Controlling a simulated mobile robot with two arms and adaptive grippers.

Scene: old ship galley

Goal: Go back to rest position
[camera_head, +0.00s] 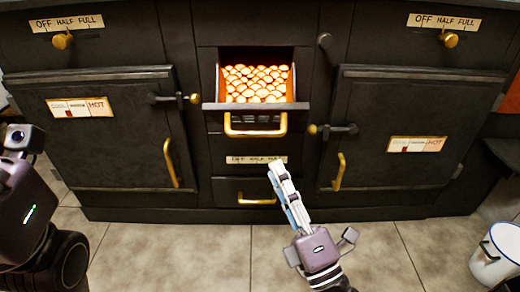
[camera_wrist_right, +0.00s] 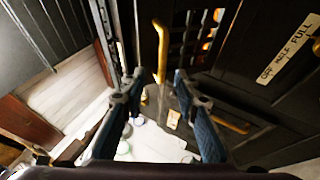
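My right gripper (camera_head: 279,172) reaches up from the bottom centre of the head view, in front of the dark stove (camera_head: 330,100). Its fingers are seen nearly edge-on there. In the right wrist view, its two fingers (camera_wrist_right: 160,80) stand apart with nothing between them, so it is open and empty. The fingertips appear just below and right of the open coal drawer's brass handle (camera_head: 255,130), and no contact shows. My left arm (camera_head: 30,215) is at the left edge of the head view; its gripper fingers are not visible.
The open drawer holds glowing coals (camera_head: 258,82). The left oven door (camera_head: 100,130) and right oven door (camera_head: 410,130) are closed, with brass handles sticking out. A white bucket (camera_head: 497,252) stands at the lower right. The tiled floor (camera_head: 195,255) before the stove is clear.

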